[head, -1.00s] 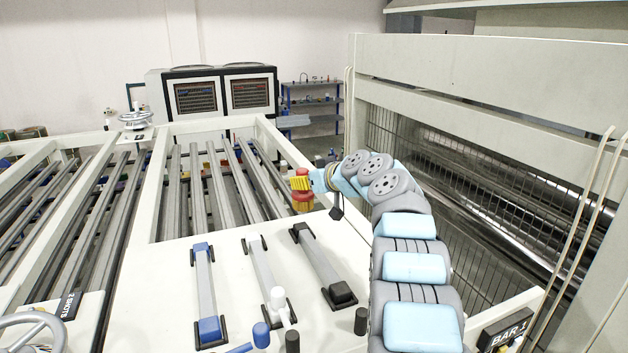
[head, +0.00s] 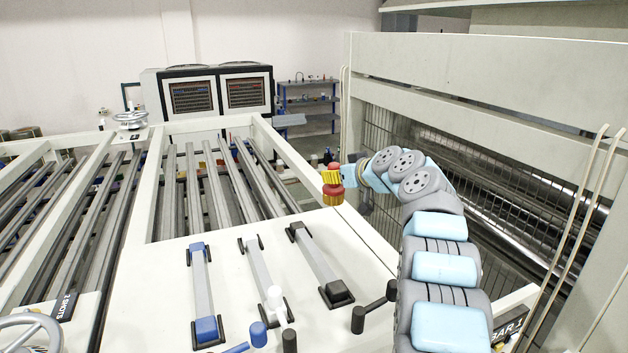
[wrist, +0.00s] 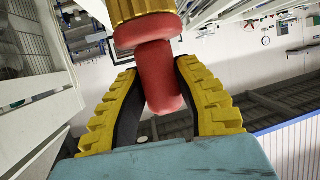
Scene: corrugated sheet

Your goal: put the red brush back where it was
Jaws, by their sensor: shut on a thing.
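The red brush (head: 333,198) is held up in the air at the end of my arm, right of the grey bars in the head view. My gripper (head: 334,177) is shut around it, with yellow fingers. In the wrist view, the brush's red handle (wrist: 158,75) stands between the two yellow, black-lined fingers of my gripper (wrist: 157,85). A wider red part and a yellow band show above the handle, cut off by the top edge. The place where the brush was before cannot be told from these frames.
A white machine panel (head: 180,285) with blue, white and black levers lies below and left of the brush. A black-ended handle (head: 375,305) is near my arm. A tall pale machine with a wire guard (head: 480,170) stands close on the right. A blue shelf (head: 310,105) is behind.

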